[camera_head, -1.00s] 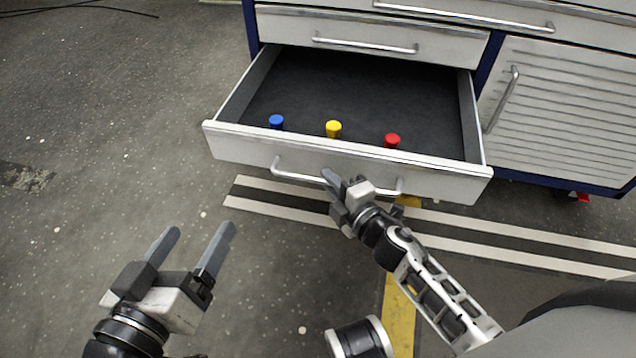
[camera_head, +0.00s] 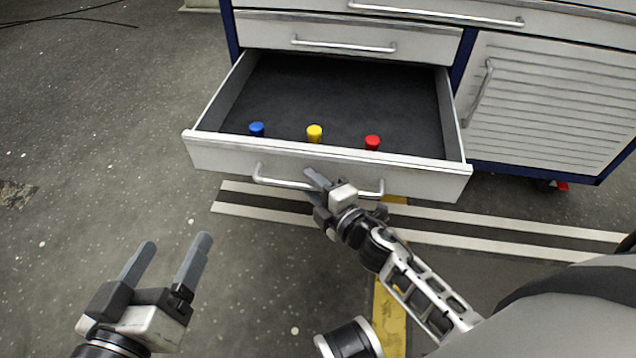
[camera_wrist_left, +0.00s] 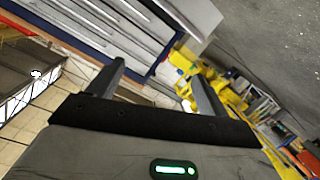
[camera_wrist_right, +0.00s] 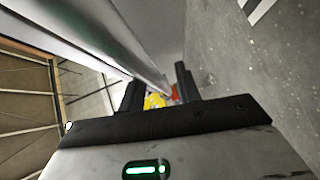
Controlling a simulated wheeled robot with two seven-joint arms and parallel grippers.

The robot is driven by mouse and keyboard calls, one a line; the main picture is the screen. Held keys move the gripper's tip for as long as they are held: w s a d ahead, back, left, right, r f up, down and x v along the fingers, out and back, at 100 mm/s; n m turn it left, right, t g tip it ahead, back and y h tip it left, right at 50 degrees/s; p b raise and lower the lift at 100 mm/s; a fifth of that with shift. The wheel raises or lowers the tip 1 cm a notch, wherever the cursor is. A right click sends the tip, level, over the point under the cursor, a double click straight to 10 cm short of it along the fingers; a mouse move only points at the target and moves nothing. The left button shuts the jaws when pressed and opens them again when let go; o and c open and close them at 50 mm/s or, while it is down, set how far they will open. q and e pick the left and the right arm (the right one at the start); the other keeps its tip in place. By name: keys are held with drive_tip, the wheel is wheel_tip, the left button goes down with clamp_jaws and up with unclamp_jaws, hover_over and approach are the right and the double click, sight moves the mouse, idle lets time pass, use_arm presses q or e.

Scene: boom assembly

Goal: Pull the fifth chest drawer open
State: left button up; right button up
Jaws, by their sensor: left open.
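The open chest drawer (camera_head: 420,172) is pulled well out from the cabinet. Its dark inside shows a blue (camera_head: 257,129), a yellow (camera_head: 314,133) and a red (camera_head: 372,142) round-topped piece standing near the front. My right gripper (camera_head: 314,186) is at the middle of the drawer's bar handle (camera_head: 272,181). In the right wrist view the handle (camera_wrist_right: 140,62) runs between the fingers, which are drawn in around it. Their exact contact is hidden. My left gripper (camera_head: 168,262) is open and empty over the floor, left of the drawer; its fingers also show in the left wrist view (camera_wrist_left: 160,88).
Above the open drawer is a shut drawer (camera_head: 420,46) with its own handle. A slatted cabinet door (camera_head: 550,100) stands to the right. White floor stripes (camera_head: 480,215) and a yellow stripe (camera_head: 390,310) cross the grey floor. The floor at left is clear.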

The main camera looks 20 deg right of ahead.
use_arm(q)
drive_tip(key=shift+s+a+f+m+g+y+p, duration=0.1)
drive_tip(key=shift+a+f+m+g+y+p, duration=0.3)
drive_tip(key=shift+p, duration=0.65)
use_arm(e)
drive_tip(key=v, duration=1.6)
use_arm(q)
drive_tip(key=shift+d, duration=0.1)
